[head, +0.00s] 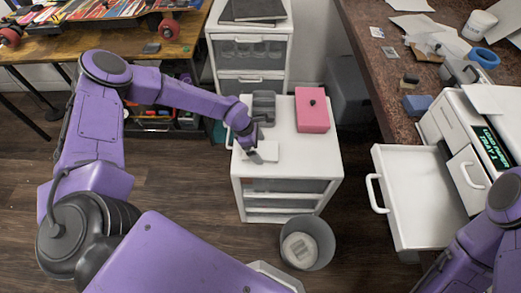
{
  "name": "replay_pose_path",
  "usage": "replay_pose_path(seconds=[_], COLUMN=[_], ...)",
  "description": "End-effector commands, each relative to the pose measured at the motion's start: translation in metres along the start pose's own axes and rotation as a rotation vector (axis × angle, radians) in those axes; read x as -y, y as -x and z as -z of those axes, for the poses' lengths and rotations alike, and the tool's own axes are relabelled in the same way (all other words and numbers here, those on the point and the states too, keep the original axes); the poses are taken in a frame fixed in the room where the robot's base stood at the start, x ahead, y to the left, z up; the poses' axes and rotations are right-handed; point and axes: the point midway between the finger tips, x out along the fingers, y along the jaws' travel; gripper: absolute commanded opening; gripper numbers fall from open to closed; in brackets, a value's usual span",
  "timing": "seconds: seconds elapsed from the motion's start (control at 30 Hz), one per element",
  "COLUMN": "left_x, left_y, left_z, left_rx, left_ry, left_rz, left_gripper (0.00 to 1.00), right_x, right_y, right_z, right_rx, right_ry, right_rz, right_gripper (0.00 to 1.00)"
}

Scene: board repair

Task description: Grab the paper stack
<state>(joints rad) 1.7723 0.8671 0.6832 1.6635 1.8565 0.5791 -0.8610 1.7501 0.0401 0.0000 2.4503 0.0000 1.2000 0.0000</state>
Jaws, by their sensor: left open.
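The paper stack (268,154) is a small white pile lying flat on the front left of a white drawer cart's top (310,152). My left gripper (250,146) is open at the stack's left edge, low over the cart. The dark fingers overlap the stack in the picture, and I cannot tell whether they touch it. My right arm shows only in part at the lower right, and its gripper is not in view.
A pink box (312,110) and a grey organizer (263,106) stand behind the stack on the cart. A bin (322,236) stands in front. At right, a white printer (447,121) has its empty tray (418,195) pulled out. Its screen mentions loading paper.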

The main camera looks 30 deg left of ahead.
Motion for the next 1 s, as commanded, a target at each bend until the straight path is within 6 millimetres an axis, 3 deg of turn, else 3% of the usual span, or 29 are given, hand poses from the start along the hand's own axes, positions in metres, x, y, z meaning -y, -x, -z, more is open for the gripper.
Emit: replay_pose_path(seconds=[0.23,0.37,0.4,0.67,1.0], left_x=[0.0,0.0,0.0,-0.001,-0.001], left_y=[-0.004,-0.004,-0.004,0.0,0.068], left_z=[0.0,0.0,0.0,-0.002,-0.03], left_rx=[0.001,0.0,0.0,0.001,0.005], left_ry=[0.0,0.0,0.0,0.0,-0.001], left_rz=[-0.001,-0.001,-0.001,-0.002,-0.002], left_gripper=[1.0,0.58,0.55,0.55,0.55], right_x=[0.0,0.0,0.0,0.0,0.001], right_y=[0.0,0.0,0.0,0.0,-0.005], right_z=[0.0,0.0,0.0,0.0,-0.002], right_rx=[0.0,0.0,0.0,0.0,0.0], right_ry=[0.0,0.0,0.0,0.0,0.0], right_rz=[0.0,0.0,0.0,0.0,0.0], right_gripper=[0.43,0.43,0.43,0.43,0.43])
